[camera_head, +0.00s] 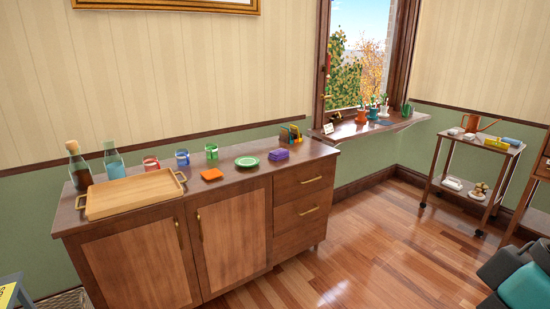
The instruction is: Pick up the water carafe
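A clear carafe with blue contents (114,163) stands upright at the back left of the wooden sideboard (230,192), behind the tray; it looks like the water carafe. To its left stands a similar bottle with dark contents (79,170), close to it but apart. The tray's far edge lies in front of both. No fingertips of my gripper show; only a dark and teal part, likely of my own arm, is at the lower right.
A wooden tray (130,194) with handles fills the sideboard's front left. Several mugs, including a red one (151,163), stand right of the carafe. The floor (345,255) before the sideboard's right end is clear.

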